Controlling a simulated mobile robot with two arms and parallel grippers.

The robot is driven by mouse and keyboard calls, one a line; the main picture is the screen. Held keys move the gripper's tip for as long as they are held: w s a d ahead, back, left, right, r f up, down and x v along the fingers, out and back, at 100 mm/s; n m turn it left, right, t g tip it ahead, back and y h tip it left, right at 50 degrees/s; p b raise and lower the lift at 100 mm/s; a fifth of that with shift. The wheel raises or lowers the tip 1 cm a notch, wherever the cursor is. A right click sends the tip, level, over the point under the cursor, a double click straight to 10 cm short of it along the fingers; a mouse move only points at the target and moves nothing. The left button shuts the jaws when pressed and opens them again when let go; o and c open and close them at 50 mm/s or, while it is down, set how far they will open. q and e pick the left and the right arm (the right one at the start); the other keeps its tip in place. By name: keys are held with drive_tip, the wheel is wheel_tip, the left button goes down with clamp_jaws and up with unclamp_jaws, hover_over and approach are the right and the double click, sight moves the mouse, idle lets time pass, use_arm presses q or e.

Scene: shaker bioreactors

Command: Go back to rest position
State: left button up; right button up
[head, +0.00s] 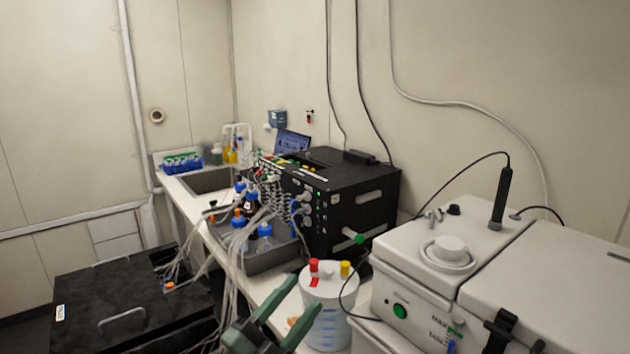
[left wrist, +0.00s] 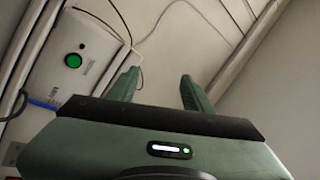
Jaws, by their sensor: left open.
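My left gripper (head: 273,311) shows at the bottom middle of the head view, with two green fingers spread apart. In the left wrist view the same gripper (left wrist: 160,90) is open, with nothing between its fingers. In the head view it is in front of the bench, just left of a white round vessel (head: 328,308) with red and yellow caps. I cannot tell the exact gap to that vessel. My right gripper is not in view.
A black bioreactor unit (head: 345,195) with many tubes and blue-capped bottles (head: 264,231) stands on the bench. A white machine (head: 425,275) with a green button fills the right. A black box (head: 120,300) is at lower left. Loose tubing (head: 235,262) hangs over the bench edge.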

use_arm(q)
drive_tip(key=s+a+f+n+g+y, duration=0.2)
drive_tip(key=s+a+f+n+y, duration=0.1)
drive_tip(key=a+f+n+y, duration=0.5)
drive_tip(key=s+a+f+n+g+y, duration=0.2)
drive_tip(key=s+a+f+n+y, duration=0.1)
drive_tip(key=a+f+n+y, duration=0.55)
drive_tip(key=s+f+g+h, duration=0.1)
drive_tip(key=s+f+g, duration=0.25)
drive_tip(key=s, duration=0.35)
drive_tip(key=s+a+f+g+h, duration=0.1)
drive_tip(key=s+f+g, duration=0.2)
drive_tip(key=s+f, duration=0.35)
drive_tip(key=s+f+g+h, duration=0.1)
drive_tip(key=s+f+g, duration=0.2)
drive_tip(key=s, duration=0.5)
wheel_tip(320, 180, down, 39)
drive_tip(key=s+g+b, duration=0.2)
drive_tip(key=s+b, duration=0.1)
drive_tip(key=b, duration=0.9)
drive_tip(key=s+a+f+b, duration=0.1)
drive_tip(key=s+f+b, duration=0.3)
drive_tip(key=s+f, duration=0.4)
drive_tip(key=s+a+f+b, duration=0.2)
drive_tip(key=s+f, duration=0.6)
drive_tip(key=f, duration=0.8)
drive_tip(key=shift+g+b, duration=0.45)
drive_tip(key=shift+b, duration=0.55)
